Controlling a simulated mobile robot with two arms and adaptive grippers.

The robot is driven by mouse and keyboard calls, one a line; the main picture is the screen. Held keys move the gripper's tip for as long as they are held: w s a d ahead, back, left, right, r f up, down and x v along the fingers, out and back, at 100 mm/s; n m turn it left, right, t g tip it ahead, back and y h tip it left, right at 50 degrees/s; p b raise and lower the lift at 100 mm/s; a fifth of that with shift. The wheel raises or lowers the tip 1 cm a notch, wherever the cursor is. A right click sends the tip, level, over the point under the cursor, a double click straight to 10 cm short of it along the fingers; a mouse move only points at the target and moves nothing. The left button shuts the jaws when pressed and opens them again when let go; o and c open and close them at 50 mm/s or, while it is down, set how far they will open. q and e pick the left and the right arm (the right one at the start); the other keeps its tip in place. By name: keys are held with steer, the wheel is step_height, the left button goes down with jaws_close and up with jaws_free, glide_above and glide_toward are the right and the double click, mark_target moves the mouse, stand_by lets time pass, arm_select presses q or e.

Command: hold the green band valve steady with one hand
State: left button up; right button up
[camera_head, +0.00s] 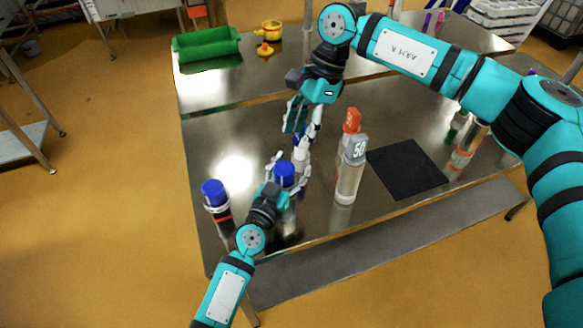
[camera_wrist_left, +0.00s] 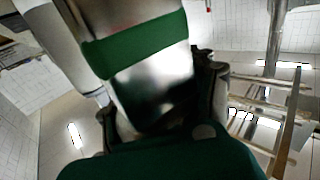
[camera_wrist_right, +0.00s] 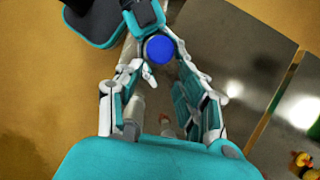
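The green band valve is a shiny cylinder with a green band (camera_wrist_left: 140,45), close up in the left wrist view. Its blue cap (camera_head: 285,173) shows in the head view and also in the right wrist view (camera_wrist_right: 160,49). My left gripper (camera_head: 290,171) has a finger on each side of the valve and appears closed on it; the exact contact is partly hidden. My right gripper (camera_head: 304,122) is above and beyond it, fingers spread and apart from the valve.
A blue-capped container with a red band (camera_head: 215,195) stands at the table's left edge. A grey-capped bottle marked 50 (camera_head: 350,175) and an orange-topped bottle (camera_head: 351,121) stand to the right. A black mat (camera_head: 405,168) lies beyond.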

mark_target(284, 168)
arm_select(q)
jaws_close()
stand_by(0.3)
arm_select(e)
steer(key=shift+o, duration=1.5)
steer(key=a+h, duration=0.1)
steer(key=s+a+r+t+h, duration=0.1)
steer(key=s+a+r+h, duration=0.1)
steer(key=shift+a+r+n+t, duration=0.2)
steer(key=shift+a+n+t, duration=0.1)
steer(key=shift+a, duration=0.05)
steer(key=shift+h, duration=0.3)
step_height(284, 168, down, 12)
steer(key=shift+r, duration=0.1)
steer(key=c, duration=0.9)
